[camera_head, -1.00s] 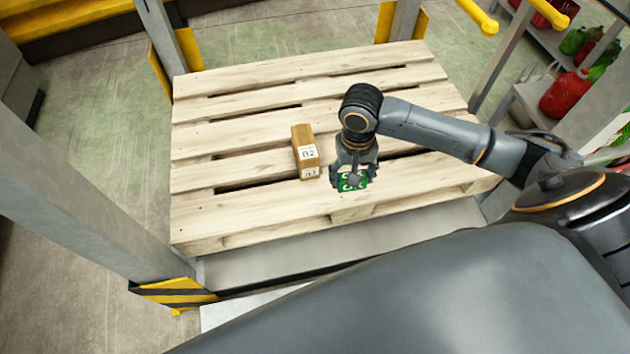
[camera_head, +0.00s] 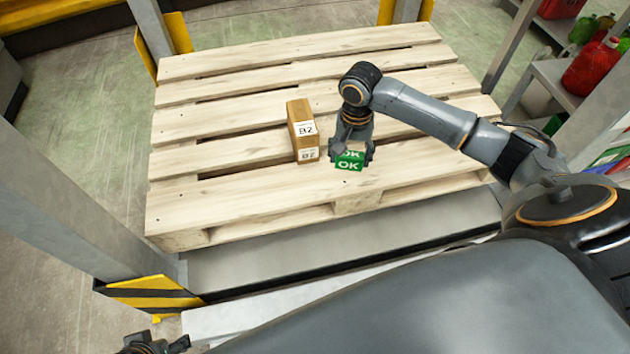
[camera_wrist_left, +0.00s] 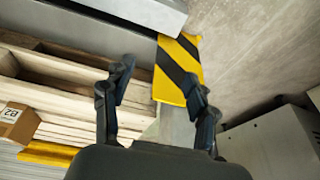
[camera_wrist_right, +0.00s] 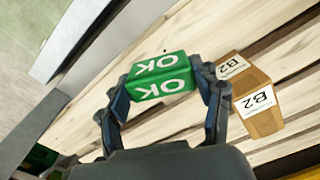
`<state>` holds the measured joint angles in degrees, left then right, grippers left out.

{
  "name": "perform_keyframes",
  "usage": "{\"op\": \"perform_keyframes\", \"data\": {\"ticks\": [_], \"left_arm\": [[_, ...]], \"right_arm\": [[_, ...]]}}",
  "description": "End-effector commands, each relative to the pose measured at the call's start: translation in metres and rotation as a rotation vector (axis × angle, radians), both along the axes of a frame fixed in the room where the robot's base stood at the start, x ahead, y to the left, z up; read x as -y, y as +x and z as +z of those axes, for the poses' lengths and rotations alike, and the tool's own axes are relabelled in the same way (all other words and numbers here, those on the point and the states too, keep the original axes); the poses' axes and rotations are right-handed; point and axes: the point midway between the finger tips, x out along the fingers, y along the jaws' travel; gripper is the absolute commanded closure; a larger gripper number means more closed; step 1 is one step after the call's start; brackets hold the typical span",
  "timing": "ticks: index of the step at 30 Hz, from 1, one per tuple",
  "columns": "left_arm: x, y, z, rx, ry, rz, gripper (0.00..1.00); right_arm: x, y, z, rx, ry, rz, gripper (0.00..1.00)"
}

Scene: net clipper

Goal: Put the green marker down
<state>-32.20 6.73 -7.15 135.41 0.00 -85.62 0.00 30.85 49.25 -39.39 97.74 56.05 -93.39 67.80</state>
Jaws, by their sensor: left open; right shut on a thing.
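The green marker (camera_head: 349,161) is a small block with white "OK" lettering on its faces. My right gripper (camera_head: 352,155) is shut on it, over the front part of the wooden pallet (camera_head: 230,190). The marker also shows between the fingers in the right wrist view (camera_wrist_right: 160,77). I cannot tell whether its underside touches the slats. My left gripper (camera_head: 152,346) is at the bottom left edge of the head view, away from the pallet. In the left wrist view its fingers (camera_wrist_left: 155,100) are apart with nothing held between them.
A brown box (camera_head: 303,130) labelled B2 stands on the pallet just left of the marker. Grey posts (camera_head: 70,190) and a yellow-black striped guard (camera_head: 150,292) border the pallet. A shelf with red containers (camera_head: 592,72) is at right. The pallet's left and back slats are bare.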

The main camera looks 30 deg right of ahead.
Motion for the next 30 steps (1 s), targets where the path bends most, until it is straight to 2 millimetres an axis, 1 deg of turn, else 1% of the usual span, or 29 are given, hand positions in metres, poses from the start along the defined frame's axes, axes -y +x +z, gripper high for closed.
{"op": "perform_keyframes", "data": {"ticks": [1,2,4,7,10,12,15,20,22,27,30], "left_arm": [[-0.001,-0.004,0.010,0.011,-0.001,0.001,0.42],[-0.001,-0.006,0.015,0.012,0.000,0.001,0.42],[-0.002,-0.009,0.019,0.015,0.000,0.001,0.42],[-0.002,-0.009,0.007,0.012,0.001,0.001,0.42],[0.002,0.004,0.003,0.072,-0.012,-0.003,0.42],[0.006,0.019,0.009,0.137,-0.025,-0.008,0.42],[0.011,0.034,0.014,0.208,-0.040,-0.015,0.42],[0.015,0.044,0.019,0.260,-0.051,-0.019,0.42],[0.017,0.051,0.021,0.296,-0.059,-0.022,0.42],[0.027,0.079,0.035,0.447,-0.092,-0.033,0.42],[0.031,0.092,0.044,0.521,-0.108,-0.038,0.42]], "right_arm": [[-0.011,0.008,-0.009,0.002,0.002,0.001,0.66],[-0.018,0.012,-0.012,0.002,0.002,0.002,0.66],[-0.032,0.023,-0.020,0.002,0.001,0.002,0.66],[-0.046,0.031,-0.043,-0.001,0.000,0.001,0.66],[-0.059,0.040,-0.062,-0.001,-0.002,0.000,0.66],[-0.061,0.043,-0.064,0.000,-0.001,-0.002,0.66],[-0.065,0.045,-0.069,0.000,-0.001,-0.001,0.66],[-0.068,0.047,-0.073,-0.001,-0.001,-0.001,0.66],[-0.070,0.048,-0.076,-0.001,-0.002,-0.001,0.66],[-0.070,0.048,-0.095,-0.002,-0.004,-0.001,0.66],[-0.069,0.048,-0.103,-0.002,-0.004,-0.001,0.66]]}}
